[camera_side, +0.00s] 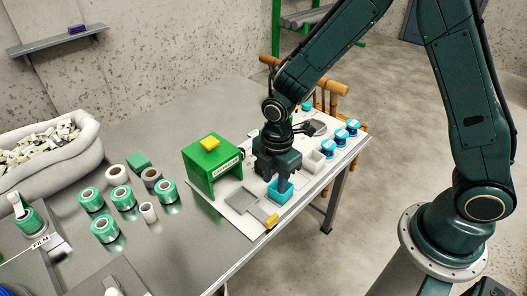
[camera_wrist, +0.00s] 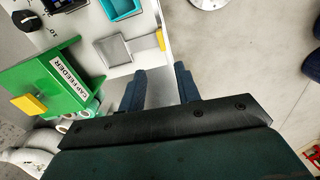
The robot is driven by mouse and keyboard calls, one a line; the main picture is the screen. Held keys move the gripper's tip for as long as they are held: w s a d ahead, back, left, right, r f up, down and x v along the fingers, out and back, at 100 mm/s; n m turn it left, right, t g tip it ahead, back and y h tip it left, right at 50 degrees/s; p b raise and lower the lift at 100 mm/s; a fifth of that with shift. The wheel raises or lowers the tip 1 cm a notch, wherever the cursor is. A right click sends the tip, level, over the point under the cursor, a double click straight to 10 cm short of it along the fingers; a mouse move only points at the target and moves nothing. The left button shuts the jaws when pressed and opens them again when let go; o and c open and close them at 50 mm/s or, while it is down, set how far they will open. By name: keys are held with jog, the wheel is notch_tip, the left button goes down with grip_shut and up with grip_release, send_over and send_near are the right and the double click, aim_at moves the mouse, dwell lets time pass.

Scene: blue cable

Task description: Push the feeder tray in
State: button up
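The green cap feeder (camera_side: 212,168) stands on a light board at the table's right side; it also shows in the wrist view (camera_wrist: 55,80). Its grey tray (camera_side: 240,200) is out in front of the box, with a yellow handle (camera_side: 272,221) at its outer end. In the wrist view the tray (camera_wrist: 112,50) and yellow handle (camera_wrist: 160,39) lie beyond my fingertips. My gripper (camera_side: 283,183) points down and overlaps a cyan bin in the side view. In the wrist view my gripper (camera_wrist: 159,70) has its fingers apart with nothing between them, clear of the handle.
The cyan bin (camera_side: 280,192) sits beside the tray, with a white bin (camera_side: 313,162) and several blue-and-white spools (camera_side: 340,137) farther back. Several green rolls (camera_side: 118,198) stand left of the feeder. The table's edge is close to the handle, with open floor beyond.

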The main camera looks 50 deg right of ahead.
aim_at(272, 218)
jog(key=shift+a+f+n, duration=0.15)
jog(key=shift+f+n, duration=0.15)
jog(key=shift+f, duration=0.4)
jog(key=shift+f, duration=6.85)
jog(key=shift+c, duration=0.4)
grip_shut()
